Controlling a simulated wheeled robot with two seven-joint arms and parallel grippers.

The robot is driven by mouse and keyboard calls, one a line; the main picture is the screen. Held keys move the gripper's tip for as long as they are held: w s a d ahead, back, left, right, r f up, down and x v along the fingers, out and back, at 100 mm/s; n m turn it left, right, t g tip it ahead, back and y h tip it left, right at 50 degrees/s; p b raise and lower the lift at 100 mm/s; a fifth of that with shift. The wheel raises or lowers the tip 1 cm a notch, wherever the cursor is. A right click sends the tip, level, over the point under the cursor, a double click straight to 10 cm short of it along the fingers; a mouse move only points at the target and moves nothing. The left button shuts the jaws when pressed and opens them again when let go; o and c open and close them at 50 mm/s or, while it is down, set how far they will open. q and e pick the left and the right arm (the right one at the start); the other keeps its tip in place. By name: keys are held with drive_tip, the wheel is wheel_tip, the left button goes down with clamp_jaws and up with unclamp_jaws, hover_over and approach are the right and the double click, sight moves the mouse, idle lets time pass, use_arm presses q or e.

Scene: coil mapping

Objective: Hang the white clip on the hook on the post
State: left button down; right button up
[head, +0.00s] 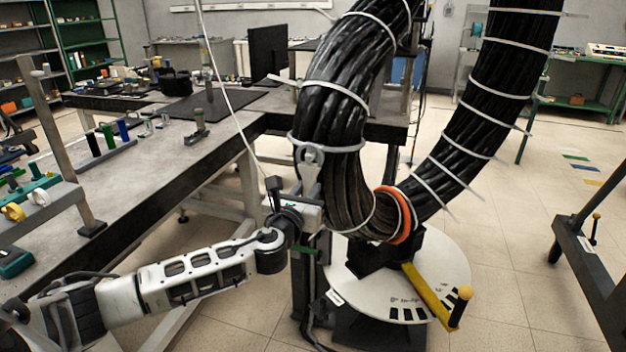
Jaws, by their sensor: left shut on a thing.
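My left gripper (308,203) is at the left side of a thick black cable coil (340,100), near its lower bend. It is shut on a pale clip-like piece (310,160), which stands upright just above it against the cable. I take this piece for the white clip; its lower end is hidden by the gripper. A white band circles the cable at the clip's top, and I cannot tell whether they are joined. A dark post (304,285) stands below the gripper. I cannot make out a hook on it. My right gripper is out of view.
The coil rises from a round white base plate (440,265) with a yellow bar (430,290). An orange ring (403,222) circles the cable low down. A grey workbench (150,190) with small parts runs along the left. A dark cart frame (590,270) stands right; floor between is clear.

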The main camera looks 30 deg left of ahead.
sight(308, 189)
use_arm(q)
drive_tip(key=shift+s, duration=0.15)
drive_tip(key=shift+p+v, duration=0.55)
drive_tip(key=shift+v, duration=0.8)
drive_tip(key=shift+s, duration=0.15)
drive_tip(key=shift+s+d+p, duration=0.15)
drive_tip(key=shift+s+p, duration=0.2)
drive_tip(key=shift+s, duration=0.15)
